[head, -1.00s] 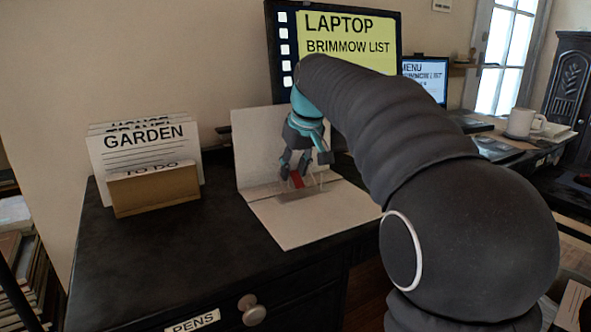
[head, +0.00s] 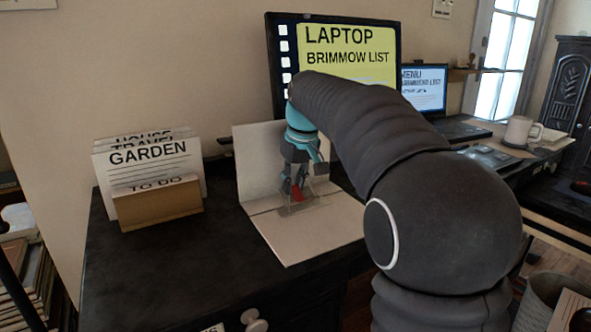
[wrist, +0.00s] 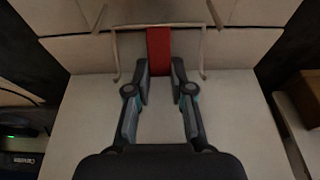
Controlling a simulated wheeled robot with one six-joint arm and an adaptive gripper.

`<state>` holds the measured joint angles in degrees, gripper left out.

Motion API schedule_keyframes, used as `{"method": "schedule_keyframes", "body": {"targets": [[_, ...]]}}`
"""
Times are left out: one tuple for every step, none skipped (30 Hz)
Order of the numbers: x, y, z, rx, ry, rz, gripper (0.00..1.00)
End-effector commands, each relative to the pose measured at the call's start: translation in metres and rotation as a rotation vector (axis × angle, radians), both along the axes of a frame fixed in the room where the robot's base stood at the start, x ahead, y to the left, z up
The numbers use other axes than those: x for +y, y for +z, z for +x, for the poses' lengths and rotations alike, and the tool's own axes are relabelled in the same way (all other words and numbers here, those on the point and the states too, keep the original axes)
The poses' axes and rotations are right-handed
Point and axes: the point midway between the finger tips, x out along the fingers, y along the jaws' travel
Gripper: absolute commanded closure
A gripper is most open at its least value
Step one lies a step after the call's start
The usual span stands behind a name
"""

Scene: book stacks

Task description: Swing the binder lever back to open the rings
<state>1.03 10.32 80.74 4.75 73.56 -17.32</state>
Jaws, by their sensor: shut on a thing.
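The open binder (head: 290,238) lies on the dark desk, one cover flat and the other standing up behind. The gripper also shows in the head view (head: 294,192), low over the spine. I cannot tell whether the rings are open or closed.
A brown card holder (head: 158,202) with cards labelled GARDEN stands left of the binder. A monitor (head: 345,60) stands behind. A mug (head: 520,131) and a laptop (head: 424,90) are at the right. The desk's front left is bare.

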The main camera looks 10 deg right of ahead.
Motion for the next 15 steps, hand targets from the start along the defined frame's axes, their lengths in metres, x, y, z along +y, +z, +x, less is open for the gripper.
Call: {"method": "schedule_keyframes", "body": {"targets": [[0.0007, 0.0065, 0.0013, 0.02, 0.001, -0.005, 1.0], [0.0007, 0.0058, 0.0016, 0.031, 0.001, -0.008, 1.0], [0.0006, 0.0048, 0.0018, 0.044, 0.001, -0.011, 1.0], [0.0005, 0.0038, 0.0019, 0.05, 0.001, -0.014, 1.0], [0.0006, 0.0026, 0.0022, 0.057, 0.001, -0.016, 1.0], [0.0005, 0.0012, 0.0022, 0.063, 0.001, -0.018, 1.0], [0.0005, 0.0002, 0.0023, 0.065, 0.001, -0.019, 1.0], [0.0005, -0.0006, 0.0023, 0.066, 0.001, -0.02, 1.0], [0.0006, -0.0014, 0.0022, 0.066, 0.001, -0.02, 1.0], [0.0006, -0.0018, 0.0022, 0.066, 0.001, -0.02, 1.0], [0.0006, -0.002, 0.0021, 0.066, 0.001, -0.02, 1.0], [0.0007, -0.002, 0.0021, 0.065, 0.001, -0.019, 1.0], [0.0007, -0.0019, 0.0022, 0.065, 0.001, -0.019, 1.0], [0.0007, -0.0019, 0.0022, 0.065, 0.001, -0.019, 1.0], [0.0007, -0.0019, 0.0022, 0.065, 0.001, -0.019, 1.0]]}}
